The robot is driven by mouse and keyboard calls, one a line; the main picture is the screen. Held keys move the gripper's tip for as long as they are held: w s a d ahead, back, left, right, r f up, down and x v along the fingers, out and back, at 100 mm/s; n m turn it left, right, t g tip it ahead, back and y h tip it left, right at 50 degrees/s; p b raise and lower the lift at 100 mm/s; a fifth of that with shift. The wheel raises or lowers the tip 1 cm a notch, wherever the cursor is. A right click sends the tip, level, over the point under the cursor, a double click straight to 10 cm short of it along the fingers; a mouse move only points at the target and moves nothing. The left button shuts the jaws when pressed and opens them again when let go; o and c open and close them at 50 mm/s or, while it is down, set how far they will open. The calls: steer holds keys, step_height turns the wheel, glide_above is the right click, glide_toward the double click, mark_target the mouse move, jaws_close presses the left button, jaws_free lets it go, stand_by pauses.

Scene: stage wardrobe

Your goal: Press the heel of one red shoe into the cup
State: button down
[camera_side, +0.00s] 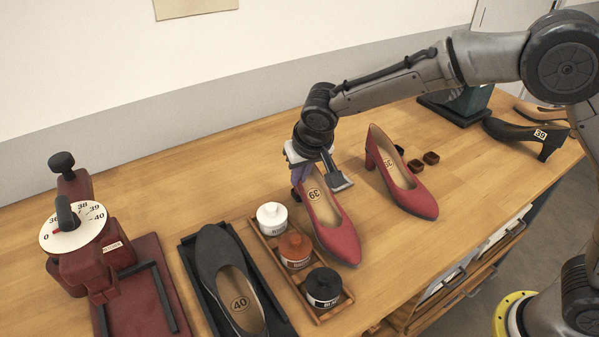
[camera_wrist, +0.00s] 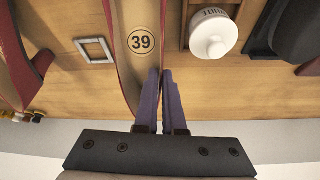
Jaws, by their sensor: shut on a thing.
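A red shoe marked 39 (camera_side: 337,232) stands at the table's middle, toe toward the front; its insole also shows in the wrist view (camera_wrist: 140,75). My gripper (camera_side: 299,186) is at its heel end, with the purple fingers (camera_wrist: 161,76) closed together on the rim of the shoe's back. The shoe appears to rest on the table; any small lift cannot be told. The other red shoe (camera_side: 407,190) stands free to the right, and its edge shows at left in the wrist view (camera_wrist: 38,68). I cannot clearly make out a cup.
A dark red dial device (camera_side: 87,255) stands at far left. A black shoe marked 40 (camera_side: 225,262) lies in a tray beside it. A wooden rack (camera_side: 311,308) of several jars is close left of the held shoe. A metal buckle (camera_wrist: 95,50) and small brown blocks (camera_side: 431,158) lie nearby.

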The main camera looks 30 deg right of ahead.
steer(key=shift+f, duration=0.35)
steer(key=c, duration=0.9)
jaws_free()
steer(key=shift+f, duration=0.1)
steer(key=shift+c, duration=0.2)
